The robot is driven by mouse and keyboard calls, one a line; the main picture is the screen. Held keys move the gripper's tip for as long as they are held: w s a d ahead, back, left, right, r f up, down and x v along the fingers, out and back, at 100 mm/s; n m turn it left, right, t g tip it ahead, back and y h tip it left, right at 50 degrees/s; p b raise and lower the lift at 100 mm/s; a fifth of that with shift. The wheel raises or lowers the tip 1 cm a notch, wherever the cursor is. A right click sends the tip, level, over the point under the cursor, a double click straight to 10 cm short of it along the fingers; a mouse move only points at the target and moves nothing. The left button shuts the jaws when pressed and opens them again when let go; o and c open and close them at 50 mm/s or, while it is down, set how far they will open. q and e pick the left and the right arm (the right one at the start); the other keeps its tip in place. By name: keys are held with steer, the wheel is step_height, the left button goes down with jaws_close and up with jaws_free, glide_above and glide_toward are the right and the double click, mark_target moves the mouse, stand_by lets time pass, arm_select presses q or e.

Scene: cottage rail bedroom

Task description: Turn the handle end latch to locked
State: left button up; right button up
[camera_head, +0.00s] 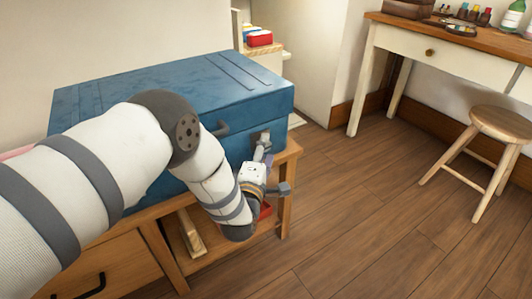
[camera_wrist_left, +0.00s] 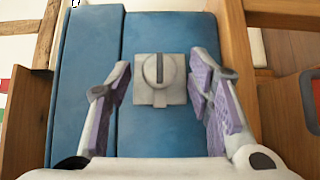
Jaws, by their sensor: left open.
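The blue case (camera_head: 190,80) lies closed on a wooden bench. Its latch (camera_wrist_left: 158,75) shows in the left wrist view as a grey square plate with a round knob. A dark slot on the knob runs up and down in that picture, parallel to the case's seam. My left gripper (camera_head: 273,168) is at the case's right end. In the left wrist view my left gripper (camera_wrist_left: 160,90) is open, one finger on each side of the latch, with gaps to the knob. I cannot tell how far the fingertips are from the case. My right gripper is out of view.
The wooden bench (camera_head: 150,237) has a drawer and an open shelf below the case. A dark handle (camera_head: 222,129) is on the case's front. A desk (camera_head: 390,38) and a stool (camera_head: 502,123) stand at the right. The floor (camera_head: 350,200) between is clear.

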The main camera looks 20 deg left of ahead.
arm_select(q)
steer(key=shift+w, duration=0.45)
jaws_close()
